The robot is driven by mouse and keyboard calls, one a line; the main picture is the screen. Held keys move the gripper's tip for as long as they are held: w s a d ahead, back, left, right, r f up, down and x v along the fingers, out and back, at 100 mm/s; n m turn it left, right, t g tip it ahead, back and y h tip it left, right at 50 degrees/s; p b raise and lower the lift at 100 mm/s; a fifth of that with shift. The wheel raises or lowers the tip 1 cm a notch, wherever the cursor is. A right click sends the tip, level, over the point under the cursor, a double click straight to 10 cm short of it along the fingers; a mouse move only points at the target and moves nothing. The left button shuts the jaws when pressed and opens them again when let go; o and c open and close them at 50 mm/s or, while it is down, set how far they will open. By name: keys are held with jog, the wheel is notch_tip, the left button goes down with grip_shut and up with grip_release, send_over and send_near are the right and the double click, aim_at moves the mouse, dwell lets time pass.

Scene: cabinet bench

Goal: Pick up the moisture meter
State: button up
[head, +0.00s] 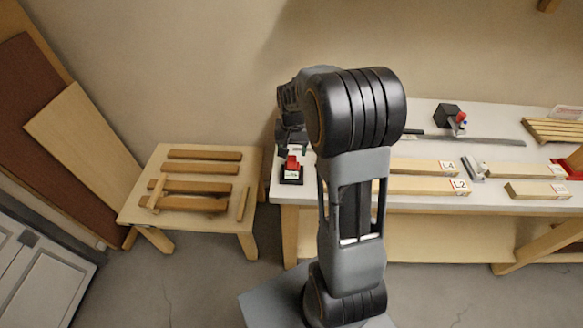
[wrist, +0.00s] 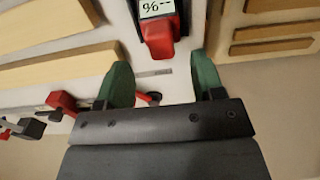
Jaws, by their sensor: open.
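The moisture meter (wrist: 162,44) is a red body with a pale display reading "%--", at the top middle of the wrist view, its upper end cut off. In the head view a small red object (head: 292,163) with a dark base, apparently the meter, sits at the bench's left end. My gripper (wrist: 161,80) is open, its two green fingertips wide apart. The meter's near end lies just beyond the gap between them, and nothing is held. In the head view my gripper (head: 291,140) is dark, above and behind the meter, partly hidden by my arm.
The white bench (head: 430,209) carries labelled boards (head: 428,185), a metal rule (head: 480,140), a black block (head: 447,116) and red tools at right. A low wooden table (head: 185,217) with several wood strips stands left of the bench. Boards (wrist: 60,70) also show in the wrist view.

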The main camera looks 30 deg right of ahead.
aim_at(292, 159)
jog(key=shift+f+p, duration=0.7)
jog(key=shift+f, duration=2.2)
jog(key=shift+c, duration=0.3)
jog(key=c, duration=1)
jog(key=shift+r, duration=0.1)
